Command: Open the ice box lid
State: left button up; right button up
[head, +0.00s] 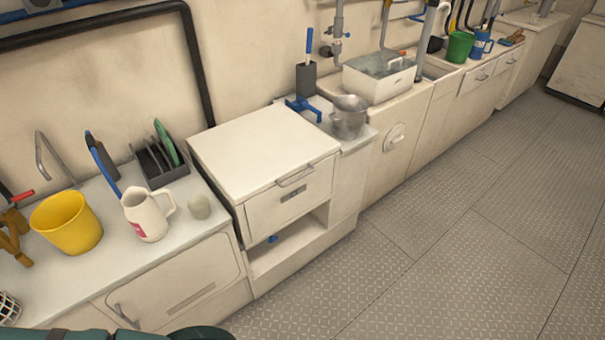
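The white ice box (290,210) stands in the middle of the head view, built into the row of counters. Its lid (258,148) is a flat cream panel lying shut on top. A handle (296,177) sits at the lid's front edge, right of its middle. A dark slot or label shows on the front face below it. Part of my own teal arm shows at the bottom left edge, but neither gripper is in view.
Left of the box, a counter holds a yellow bucket (67,222), white jug (147,214) and dark rack (159,163). Right of it stand a metal pot (348,120) and white basin (379,79). The chequered metal floor (450,230) in front is clear.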

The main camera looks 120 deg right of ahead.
aim_at(247, 156)
jog(key=z, duration=0.9)
jog(key=k+z, duration=0.1)
jog(key=z, duration=1.25)
jog(key=k+l+z, duration=0.1)
jog(key=z, duration=0.85)
jog(key=l+z, duration=0.1)
jog(key=z, duration=0.35)
jog(key=i+l, duration=0.1)
jog(key=l, duration=0.25)
jog(key=i+l, duration=0.1)
jog(key=l, duration=0.3)
jog(key=i+l, duration=0.1)
jog(key=l, duration=0.25)
jog(key=i+l, duration=0.1)
jog(key=l, duration=0.25)
jog(key=i+l, duration=0.1)
jog(key=l, duration=0.3)
